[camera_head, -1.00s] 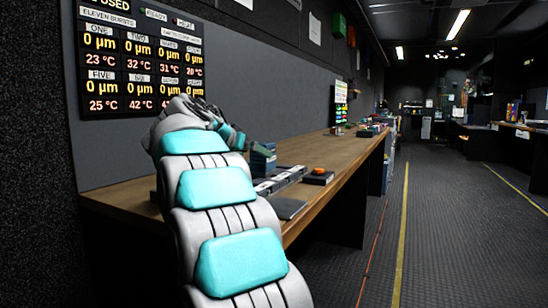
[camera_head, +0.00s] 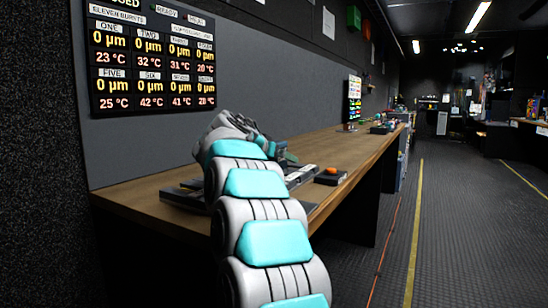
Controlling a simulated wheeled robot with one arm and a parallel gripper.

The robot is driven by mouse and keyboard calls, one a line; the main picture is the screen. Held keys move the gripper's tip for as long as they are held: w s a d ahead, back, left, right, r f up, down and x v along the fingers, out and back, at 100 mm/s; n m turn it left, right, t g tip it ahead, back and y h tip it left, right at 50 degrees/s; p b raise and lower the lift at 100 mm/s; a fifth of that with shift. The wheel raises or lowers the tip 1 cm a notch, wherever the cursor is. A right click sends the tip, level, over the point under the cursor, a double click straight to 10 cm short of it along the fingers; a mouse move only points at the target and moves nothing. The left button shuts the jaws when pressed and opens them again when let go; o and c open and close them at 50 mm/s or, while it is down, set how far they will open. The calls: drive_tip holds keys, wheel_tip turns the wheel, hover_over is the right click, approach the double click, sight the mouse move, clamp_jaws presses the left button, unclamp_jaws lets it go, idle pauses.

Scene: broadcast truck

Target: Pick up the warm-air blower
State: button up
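My gripper (camera_head: 280,152) is at the far end of my grey and teal arm, low over the wooden bench. It is small, dark and mostly behind my wrist, so I cannot see whether its fingers are open or shut. I cannot pick out the warm-air blower for certain; it may be hidden behind my arm. Dark flat items (camera_head: 185,194) lie on the bench left of my arm.
The long wooden bench (camera_head: 335,152) runs along the left wall. A dark box with an orange top (camera_head: 331,176) lies right of my arm. A readout panel (camera_head: 153,58) hangs above. The floor aisle (camera_head: 455,230) on the right is clear.

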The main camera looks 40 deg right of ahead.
drive_tip(key=shift+r, duration=0.1)
clamp_jaws()
idle(0.8)
